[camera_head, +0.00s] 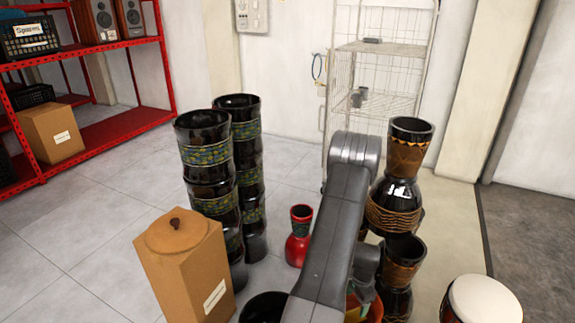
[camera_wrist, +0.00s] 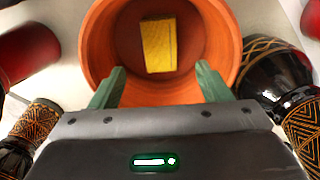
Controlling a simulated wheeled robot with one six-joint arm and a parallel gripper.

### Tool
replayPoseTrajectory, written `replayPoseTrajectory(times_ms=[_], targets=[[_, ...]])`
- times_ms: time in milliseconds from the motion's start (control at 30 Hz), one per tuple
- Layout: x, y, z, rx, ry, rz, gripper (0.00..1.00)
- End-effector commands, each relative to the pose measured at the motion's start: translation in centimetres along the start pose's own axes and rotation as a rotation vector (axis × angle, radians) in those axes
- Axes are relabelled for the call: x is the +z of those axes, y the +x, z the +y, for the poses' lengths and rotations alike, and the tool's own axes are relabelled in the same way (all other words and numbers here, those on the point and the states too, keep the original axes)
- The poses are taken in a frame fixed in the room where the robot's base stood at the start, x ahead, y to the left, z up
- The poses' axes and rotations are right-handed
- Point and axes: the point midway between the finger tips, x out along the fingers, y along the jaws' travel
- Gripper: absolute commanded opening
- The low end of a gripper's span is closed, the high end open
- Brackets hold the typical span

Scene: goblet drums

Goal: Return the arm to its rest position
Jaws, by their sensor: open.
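My gripper (camera_wrist: 160,90) shows in the wrist view with its two green fingers apart and nothing between them. It is over an orange pot (camera_wrist: 103,45), and a yellow block (camera_wrist: 158,45) lies inside that pot, beyond the fingertips. In the head view my grey arm (camera_head: 335,230) reaches forward and bends down, and its end is mostly hidden. Part of the orange pot (camera_head: 375,308) shows beside the arm at the bottom.
Tall black drums (camera_head: 205,165) stand left of my arm, with a cardboard box (camera_head: 190,270) in front. A red goblet drum (camera_head: 299,240) is close to the arm's left. Patterned black drums (camera_head: 395,200) stand close on its right. A white-topped drum (camera_head: 485,300) is at lower right.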

Motion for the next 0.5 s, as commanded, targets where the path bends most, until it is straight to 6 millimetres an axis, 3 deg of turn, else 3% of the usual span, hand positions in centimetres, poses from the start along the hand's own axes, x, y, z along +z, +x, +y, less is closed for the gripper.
replayPoseTrajectory(times_ms=[100, 133, 200, 500], targets=[[-0.1, -3.0, -0.1, -0.002, 0.000, 0.002, 0.71], [0.0, -2.7, 0.0, 0.000, 0.000, 0.000, 0.71], [0.1, 0.0, 0.1, 0.003, 0.000, -0.003, 0.71], [0.1, 6.1, 0.1, 0.002, 0.000, -0.002, 0.71]])
